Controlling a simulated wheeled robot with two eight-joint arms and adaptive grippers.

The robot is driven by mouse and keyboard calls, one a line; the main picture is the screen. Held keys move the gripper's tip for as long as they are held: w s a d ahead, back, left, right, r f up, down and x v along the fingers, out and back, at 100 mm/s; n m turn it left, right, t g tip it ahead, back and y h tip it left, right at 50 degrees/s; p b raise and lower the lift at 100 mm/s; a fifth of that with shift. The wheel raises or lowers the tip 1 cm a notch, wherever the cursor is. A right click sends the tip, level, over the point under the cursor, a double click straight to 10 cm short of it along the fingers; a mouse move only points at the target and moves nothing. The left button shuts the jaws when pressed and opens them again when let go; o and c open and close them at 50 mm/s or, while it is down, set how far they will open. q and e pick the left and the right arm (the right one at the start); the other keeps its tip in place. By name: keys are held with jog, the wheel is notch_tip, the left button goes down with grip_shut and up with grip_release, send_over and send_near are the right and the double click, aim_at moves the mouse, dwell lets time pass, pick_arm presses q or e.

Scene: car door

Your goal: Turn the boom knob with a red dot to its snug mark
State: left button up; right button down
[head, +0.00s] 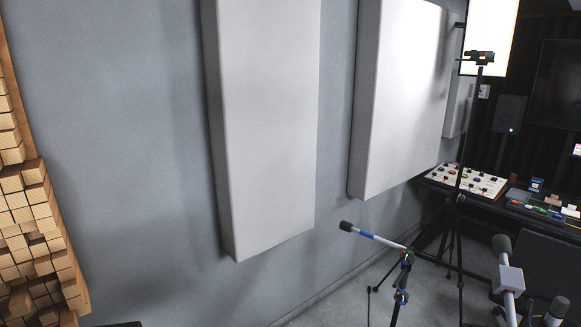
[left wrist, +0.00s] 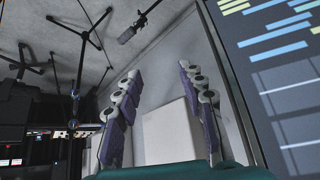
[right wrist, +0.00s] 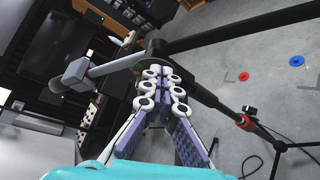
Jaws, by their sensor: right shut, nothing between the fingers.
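In the right wrist view, a mic stand with a red band (right wrist: 243,121) has a dark tube running up to a black boom joint (right wrist: 156,47). My right gripper (right wrist: 160,74) is shut and empty, its fingertips overlapping the joint area in the picture; I cannot tell whether they touch. A knob with a red dot cannot be made out; the fingers may hide it. A grey microphone (right wrist: 75,72) is on a pale boom left of the fingers. In the head view, a blue-banded stand (head: 403,275) carries another boom. My left gripper (left wrist: 158,72) is open and empty, away from the stands.
A red floor disc (right wrist: 243,76) and a blue floor disc (right wrist: 297,61) lie beyond the stand. A cable (right wrist: 252,163) lies on the floor. In the head view, a tall light stand (head: 456,190) and a mixer desk (head: 468,181) are at the right; wall panels (head: 270,130) fill the middle.

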jog(key=shift+w+d+f, duration=0.1)
jog(key=shift+w, duration=0.05)
jog(key=shift+w+r, duration=0.15)
jog(key=shift+r, duration=0.1)
dwell(0.5)
jog(key=shift+s+r, duration=0.2)
jog(key=shift+s, duration=0.05)
jog(key=w+a, duration=0.2)
jog(key=a, duration=0.3)
jog(key=shift+w+a+b, duration=0.15)
jog(key=shift+a+b, duration=0.15)
jog(key=shift+a, duration=0.05)
